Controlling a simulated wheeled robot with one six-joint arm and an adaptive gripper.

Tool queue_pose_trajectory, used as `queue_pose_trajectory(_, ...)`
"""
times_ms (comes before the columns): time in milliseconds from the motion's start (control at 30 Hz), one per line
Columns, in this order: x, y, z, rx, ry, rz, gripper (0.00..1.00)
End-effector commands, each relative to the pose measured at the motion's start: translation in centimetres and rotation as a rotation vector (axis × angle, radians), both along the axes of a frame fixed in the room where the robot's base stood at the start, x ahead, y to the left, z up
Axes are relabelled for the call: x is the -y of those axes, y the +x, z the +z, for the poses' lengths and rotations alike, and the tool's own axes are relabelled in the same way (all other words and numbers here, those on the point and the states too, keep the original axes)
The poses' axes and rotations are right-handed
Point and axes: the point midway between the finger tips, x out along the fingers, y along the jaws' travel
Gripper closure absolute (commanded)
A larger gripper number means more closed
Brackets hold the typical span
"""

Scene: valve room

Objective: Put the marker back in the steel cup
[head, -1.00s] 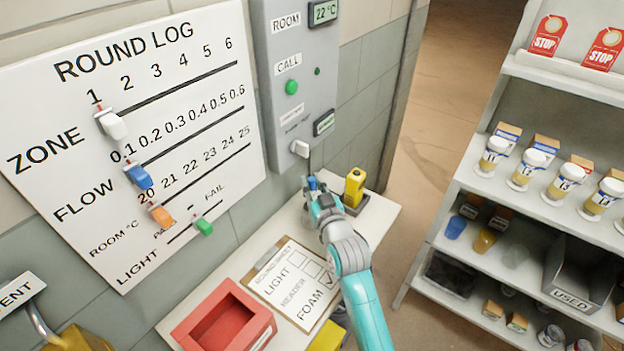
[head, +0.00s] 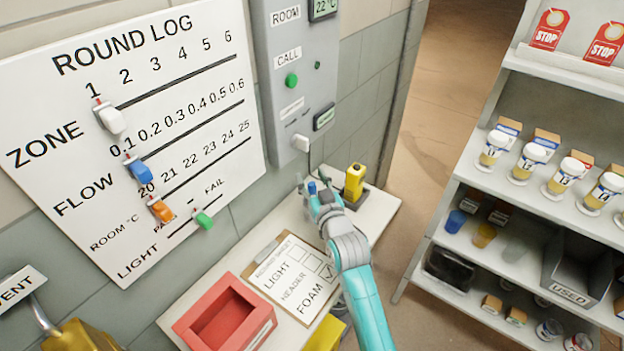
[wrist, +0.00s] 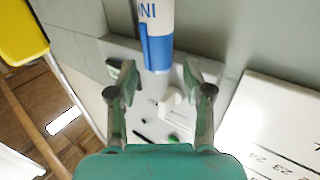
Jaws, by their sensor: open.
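My gripper (head: 313,184) is open above the back of the white ledge, under the grey wall panel. A blue tip of the marker (head: 312,187) shows between its fingers in the head view. In the wrist view the marker (wrist: 156,30) is white with blue print and a blue clip. Its near end lies between the open fingers (wrist: 158,82), with a gap on each side. The rest of the marker runs out of the top of the wrist view. I cannot make out the steel cup; my gripper hides the area around the marker's lower part.
A yellow device (head: 354,183) stands close to the right of my gripper. A clipboard (head: 294,277) and red tray (head: 224,315) lie nearer on the ledge. The grey panel (head: 297,75) and slider board (head: 130,140) are on the wall behind. A stocked shelf (head: 540,200) stands right.

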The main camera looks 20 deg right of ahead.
Motion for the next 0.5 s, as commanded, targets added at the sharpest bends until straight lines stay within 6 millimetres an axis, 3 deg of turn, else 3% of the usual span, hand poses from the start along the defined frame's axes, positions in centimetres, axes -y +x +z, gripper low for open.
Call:
queue_pose_trajectory(267, 0.0, -1.4, -0.1, -0.001, 0.000, 0.000, 0.49)
queue_pose_trajectory(500, 0.1, -5.6, -0.2, -0.002, 0.000, 0.000, 0.49)
